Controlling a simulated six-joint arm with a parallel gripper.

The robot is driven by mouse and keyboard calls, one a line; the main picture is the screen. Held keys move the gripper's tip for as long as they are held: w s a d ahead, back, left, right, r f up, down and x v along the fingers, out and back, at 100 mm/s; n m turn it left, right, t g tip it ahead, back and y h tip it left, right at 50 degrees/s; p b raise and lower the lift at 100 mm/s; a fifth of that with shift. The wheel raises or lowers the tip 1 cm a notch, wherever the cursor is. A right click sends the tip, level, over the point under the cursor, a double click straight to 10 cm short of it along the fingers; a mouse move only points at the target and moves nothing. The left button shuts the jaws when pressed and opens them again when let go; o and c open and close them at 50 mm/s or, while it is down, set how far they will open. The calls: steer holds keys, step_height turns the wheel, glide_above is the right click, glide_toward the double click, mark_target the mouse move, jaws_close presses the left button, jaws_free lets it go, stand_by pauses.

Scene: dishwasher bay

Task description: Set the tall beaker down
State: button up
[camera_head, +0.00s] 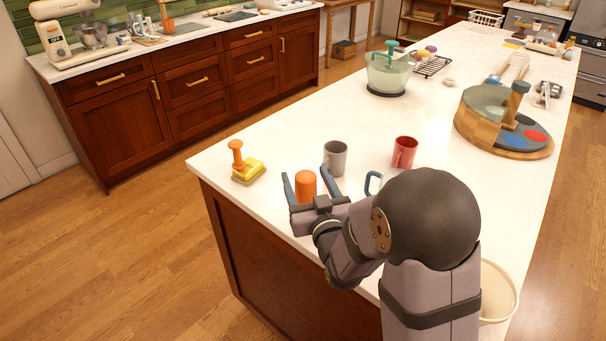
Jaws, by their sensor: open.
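An orange cylinder (306,187), likely the tall beaker, appears upright near the front-left edge of the white counter (266,203). My gripper (305,175) is open, with one blue-grey finger on each side of the cylinder. A small gap seems to show beside the fingers, so I see no clear grip. The cylinder's lower part is hidden behind my gripper, so its contact with the counter cannot be seen.
A grey mug (335,158) stands just behind the cylinder, and a red mug (404,152) is further right. A blue handle (373,182) shows beside my arm. A yellow scrubber (248,171) lies left. Counter behind the mugs is clear up to a green-lidded bowl (388,75).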

mark_target(311, 186)
steer(key=shift+s+d, duration=0.2)
steer(key=shift+s, duration=0.6)
steer(key=shift+s+d, duration=0.15)
steer(key=shift+s, duration=0.65)
steer(key=shift+r+p, duration=0.4)
step_height(311, 186, up, 6)
steer(key=n+p, duration=0.1)
steer(key=p, duration=0.3)
steer(key=s+d+f+m+g+h+p, duration=0.25)
steer(key=s+d+g+p, duration=0.45)
steer(key=s+g+p, duration=0.4)
steer(key=s+d+r+g+p, duration=0.1)
steer(key=s+r+g+p, duration=0.2)
steer(key=s, duration=0.5)
steer(key=s+d+r+g+p, duration=0.1)
steer(key=s+g+p, duration=0.3)
steer(key=s, duration=0.3)
steer(key=shift+m+h, duration=0.35)
steer(key=shift+h, duration=0.1)
step_height(311, 186, down, 6)
steer(key=b, duration=0.5)
steer(key=shift+r, duration=0.15)
